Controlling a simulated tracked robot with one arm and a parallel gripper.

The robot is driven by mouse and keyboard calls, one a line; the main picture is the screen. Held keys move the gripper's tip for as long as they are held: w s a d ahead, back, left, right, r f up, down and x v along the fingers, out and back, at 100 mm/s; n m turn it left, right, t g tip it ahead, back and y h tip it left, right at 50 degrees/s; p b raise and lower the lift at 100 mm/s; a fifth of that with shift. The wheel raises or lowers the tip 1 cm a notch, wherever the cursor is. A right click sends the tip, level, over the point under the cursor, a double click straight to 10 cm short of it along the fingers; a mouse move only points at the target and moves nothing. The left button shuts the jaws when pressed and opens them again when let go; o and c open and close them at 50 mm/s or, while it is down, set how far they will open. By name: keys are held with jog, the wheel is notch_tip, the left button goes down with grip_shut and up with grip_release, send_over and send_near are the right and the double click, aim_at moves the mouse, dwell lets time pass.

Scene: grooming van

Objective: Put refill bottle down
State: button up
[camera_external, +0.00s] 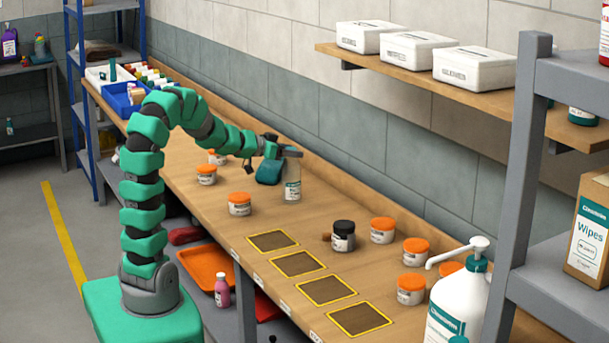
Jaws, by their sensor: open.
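A small pale bottle with a teal and white label (292,188) stands upright on the wooden bench; I take it for the refill bottle. My gripper (281,163) is open at the bottle's upper part, and its parts hide the bottle's top. I cannot tell whether a finger touches the bottle. The bottle's base appears to rest on the bench top (330,205).
Orange-lidded jars (239,204) stand left of the bottle, and others (383,230) to the right by a black-lidded jar (343,236). Several yellow-edged dark squares (297,263) are empty. A large pump bottle (455,305) and grey shelf post (517,170) stand in front right.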

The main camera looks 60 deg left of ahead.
jog(key=p+v, duration=0.2)
jog(key=v, duration=0.7)
jog(key=shift+s, duration=0.4)
jog(key=shift+r, duration=0.15)
jog(key=w+d+r+n+t+y, duration=0.1)
jog(key=w+r+y, duration=0.2)
jog(key=r, duration=0.8)
jog(key=w+d+r+y, duration=0.1)
jog(key=w+r+y, duration=0.1)
jog(key=r, duration=0.9)
jog(key=s+d+r+h, duration=0.2)
jog(key=d+r, duration=0.4)
jog(key=d, duration=0.3)
jog(key=s+d+r+m+h, duration=0.1)
jog(key=s+d+r+h, duration=0.2)
jog(key=d+r, duration=0.4)
jog(key=s+d, duration=0.1)
jog(key=d, duration=0.2)
jog(key=shift+s+r, duration=0.2)
jog(key=shift+r, duration=0.15)
